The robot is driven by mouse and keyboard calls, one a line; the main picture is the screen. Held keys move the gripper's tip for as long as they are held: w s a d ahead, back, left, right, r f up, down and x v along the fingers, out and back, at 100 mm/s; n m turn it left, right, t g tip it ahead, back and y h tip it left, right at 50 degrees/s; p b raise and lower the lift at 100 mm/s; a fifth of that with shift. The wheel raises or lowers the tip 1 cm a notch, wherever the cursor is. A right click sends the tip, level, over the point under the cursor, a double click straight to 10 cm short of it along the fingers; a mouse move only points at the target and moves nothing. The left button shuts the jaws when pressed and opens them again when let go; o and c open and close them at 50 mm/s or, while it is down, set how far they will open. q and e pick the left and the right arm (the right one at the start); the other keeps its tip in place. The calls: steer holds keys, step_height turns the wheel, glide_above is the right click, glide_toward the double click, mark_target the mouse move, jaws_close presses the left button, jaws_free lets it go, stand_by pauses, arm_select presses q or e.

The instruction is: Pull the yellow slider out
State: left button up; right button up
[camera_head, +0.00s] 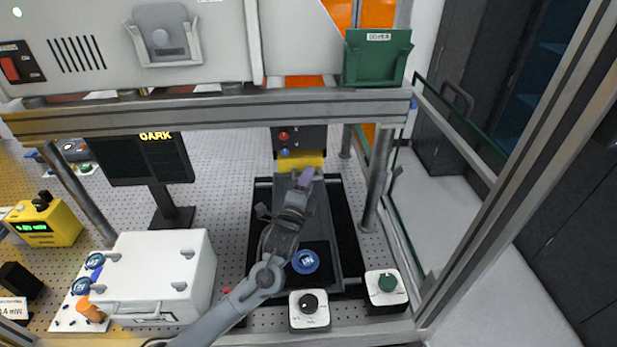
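The yellow slider (301,162) is a short yellow block below a small black box with a red and a blue knob, at the far end of the dark rail stage. My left gripper (304,180) reaches up from the lower left over the stage. Its purple-tinted tip lies just in front of the yellow slider and overlaps its lower edge in the picture. I cannot tell whether they touch, or whether the fingers are open or shut. My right gripper is not in view.
The black-box housing (299,140) sits behind the slider. A blue round knob (306,262) lies on the stage (346,235). Control boxes with a black knob (309,309) and a green knob (385,291) stand in front. A white case (165,262) is left; a metal beam (215,108) crosses above.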

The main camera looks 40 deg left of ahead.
arm_select(q)
steer(key=shift+w+a+r, duration=0.1)
steer(key=shift+w+a, duration=0.1)
steer(key=shift+w, duration=0.3)
steer(key=shift+c, duration=0.5)
jaws_close()
